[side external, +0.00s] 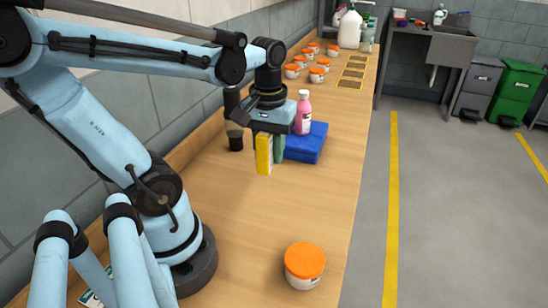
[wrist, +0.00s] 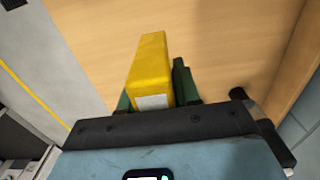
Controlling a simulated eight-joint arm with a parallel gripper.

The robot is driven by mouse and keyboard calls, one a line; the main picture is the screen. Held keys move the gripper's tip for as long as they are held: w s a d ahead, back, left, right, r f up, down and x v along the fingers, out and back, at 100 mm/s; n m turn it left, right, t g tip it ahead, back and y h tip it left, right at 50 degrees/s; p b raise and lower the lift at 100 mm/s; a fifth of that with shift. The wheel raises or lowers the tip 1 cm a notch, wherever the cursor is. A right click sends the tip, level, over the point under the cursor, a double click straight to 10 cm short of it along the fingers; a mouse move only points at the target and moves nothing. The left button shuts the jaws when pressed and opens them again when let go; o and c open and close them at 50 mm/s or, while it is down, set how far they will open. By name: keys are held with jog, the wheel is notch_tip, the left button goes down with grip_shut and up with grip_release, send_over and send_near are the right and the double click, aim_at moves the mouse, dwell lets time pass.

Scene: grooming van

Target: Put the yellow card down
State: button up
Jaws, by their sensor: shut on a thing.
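The yellow card (side external: 264,155) looks like a thick, upright yellow block. My gripper (side external: 270,152) is shut on it and points down over the wooden counter. In the wrist view the yellow card (wrist: 150,65) sits between the green fingers of my gripper (wrist: 155,88), with a pale label on its near end. One finger is mostly hidden behind the card. The card's lower end is over or on bare counter (side external: 225,210); I cannot tell whether it touches.
A folded blue towel (side external: 310,145) lies close on the right, with a pink bottle (side external: 302,113) at it. A dark cup (side external: 235,140) stands to the left. An orange-lidded jar (side external: 304,268) stands at the front. Several similar jars stand farther back. The counter's front middle is clear.

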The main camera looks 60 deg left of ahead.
jog(key=shift+f, duration=0.25)
jog(key=a+f, duration=0.2)
jog(key=a, duration=0.1)
jog(key=s+a+f, duration=0.1)
jog(key=a+f, duration=0.1)
jog(key=a, duration=0.2)
jog(key=s+a+f, duration=0.1)
jog(key=a+f, duration=0.2)
jog(key=a, duration=0.1)
jog(key=shift+s+a, duration=0.15)
jog(key=shift+a, duration=0.05)
jog(key=shift+f, duration=2)
jog(key=shift+f, duration=0.15)
jog(key=o, duration=1.1)
jog(key=shift+c, duration=0.2)
